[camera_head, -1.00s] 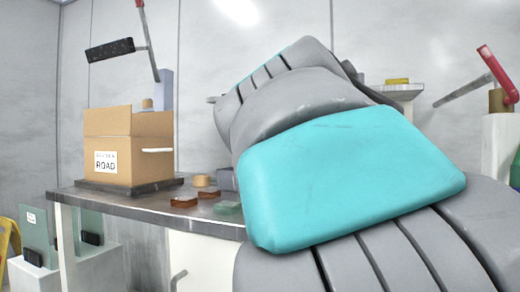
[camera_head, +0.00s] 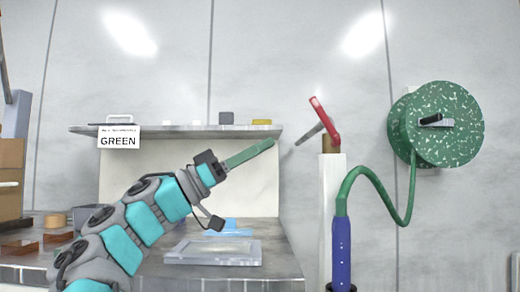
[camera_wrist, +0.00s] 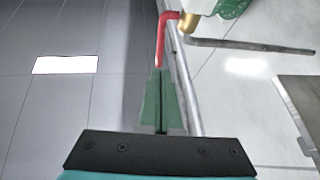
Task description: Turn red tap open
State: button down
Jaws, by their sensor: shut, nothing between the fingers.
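The red tap (camera_head: 325,119) has a red bent handle with a grey lever arm and sits on a brass stub (camera_head: 330,144) on top of a white post (camera_head: 331,200). In the wrist view the red handle (camera_wrist: 162,40) lies just beyond my fingertips, with the brass fitting (camera_wrist: 189,21) to its right. My gripper (camera_head: 272,143) has green fingers, shut and empty, pointing right and up toward the tap. In the head view a gap lies between the fingertips and the handle. In the wrist view the fingertips (camera_wrist: 160,70) overlap the handle's lower end; contact cannot be told.
A shelf (camera_head: 180,131) with small items and a GREEN label (camera_head: 118,141) runs behind my arm. A clear tray (camera_head: 213,251) lies on the bench below.

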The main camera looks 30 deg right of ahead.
aim_at(324, 122)
jog(key=x, duration=1.1)
